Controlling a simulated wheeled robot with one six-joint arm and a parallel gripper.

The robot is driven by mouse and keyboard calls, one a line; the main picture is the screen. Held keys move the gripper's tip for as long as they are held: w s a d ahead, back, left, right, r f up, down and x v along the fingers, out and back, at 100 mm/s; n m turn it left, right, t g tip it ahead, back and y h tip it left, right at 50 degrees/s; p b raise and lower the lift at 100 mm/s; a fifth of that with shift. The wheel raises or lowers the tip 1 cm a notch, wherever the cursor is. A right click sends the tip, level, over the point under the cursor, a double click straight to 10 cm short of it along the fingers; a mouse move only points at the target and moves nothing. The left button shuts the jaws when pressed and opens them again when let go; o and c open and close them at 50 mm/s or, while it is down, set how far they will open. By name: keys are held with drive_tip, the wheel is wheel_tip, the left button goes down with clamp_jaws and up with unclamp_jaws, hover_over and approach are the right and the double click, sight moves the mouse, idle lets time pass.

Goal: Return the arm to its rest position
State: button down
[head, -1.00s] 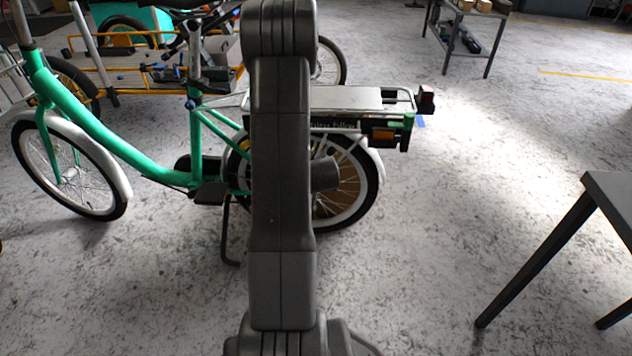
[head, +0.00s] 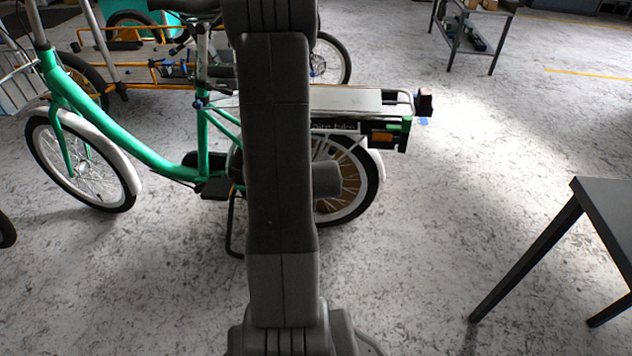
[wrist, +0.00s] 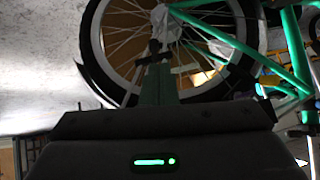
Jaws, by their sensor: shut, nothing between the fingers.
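My arm (head: 278,170) stands upright in the middle of the head view, in front of a green cargo bike (head: 125,150). Its far end leaves the top of the frame, and my gripper does not show there. In the wrist view my gripper (wrist: 157,62) points up the picture from the dark housing with a green light. Its narrow fingers are together with nothing visible between them. A spoked bike wheel (wrist: 92,45) with a black tyre lies behind the fingertips; I cannot tell how far away it is.
The bike's rear rack (head: 345,99) is just right of my arm. A dark table (head: 604,205) stands at the right edge. A grey trolley (head: 470,30) and a yellow-framed cargo bike (head: 140,62) are farther back. The floor between rack and table is clear.

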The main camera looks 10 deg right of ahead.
drive_tip(key=w+d+r+b+x, duration=0.1)
drive_tip(key=b+x, duration=0.3)
drive_tip(key=x, duration=0.9)
drive_tip(key=shift+d+b, duration=0.2)
drive_tip(key=shift+b, duration=0.1)
